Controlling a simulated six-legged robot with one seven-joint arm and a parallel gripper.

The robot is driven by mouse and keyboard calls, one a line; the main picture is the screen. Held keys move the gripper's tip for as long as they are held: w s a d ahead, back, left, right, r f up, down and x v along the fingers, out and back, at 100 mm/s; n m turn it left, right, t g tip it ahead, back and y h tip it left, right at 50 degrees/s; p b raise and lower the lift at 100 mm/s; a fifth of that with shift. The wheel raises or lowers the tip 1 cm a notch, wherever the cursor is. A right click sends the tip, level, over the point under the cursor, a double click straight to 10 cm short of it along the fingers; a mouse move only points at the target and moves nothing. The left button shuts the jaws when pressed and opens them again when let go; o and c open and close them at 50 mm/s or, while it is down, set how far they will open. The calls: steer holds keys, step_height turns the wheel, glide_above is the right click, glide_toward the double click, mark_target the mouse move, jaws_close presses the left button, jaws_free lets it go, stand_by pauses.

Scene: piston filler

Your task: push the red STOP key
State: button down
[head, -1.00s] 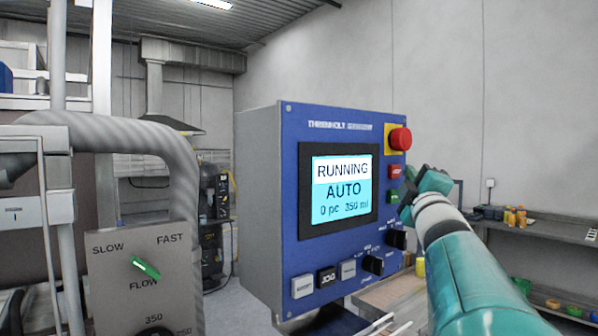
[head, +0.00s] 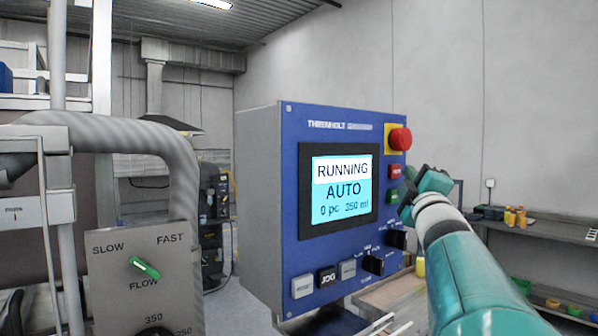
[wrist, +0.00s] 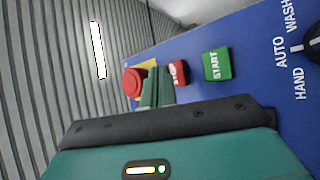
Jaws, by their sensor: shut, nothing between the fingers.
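The red STOP key (head: 396,171) sits on the blue control panel, below the red mushroom button and above the green START key (head: 392,196). In the wrist view the STOP key (wrist: 180,73) is partly covered by my fingers, so only part of its lettering shows. My gripper (head: 410,196) is in front of the panel's right edge, with its fingertips hard to make out in the head view. In the wrist view its green fingers (wrist: 157,88) are together, with nothing between them, just beside the STOP key. I cannot tell whether they touch it.
The red mushroom button (head: 400,139) on its yellow plate is close above the STOP key. The screen (head: 341,185) reads RUNNING, AUTO. Black knobs (head: 397,239) and a row of square keys (head: 327,278) are lower on the panel. A shelf (head: 545,231) stands at the right.

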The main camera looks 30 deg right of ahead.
steer(key=shift+w, duration=0.1)
steer(key=shift+w, duration=0.3)
steer(key=shift+w, duration=0.45)
stand_by(0.6)
steer(key=shift+s, duration=0.85)
steer(key=shift+s+d, duration=0.15)
steer(key=shift+s, duration=1.1)
steer(key=shift+s+d, duration=0.1)
steer(key=shift+s, duration=1.15)
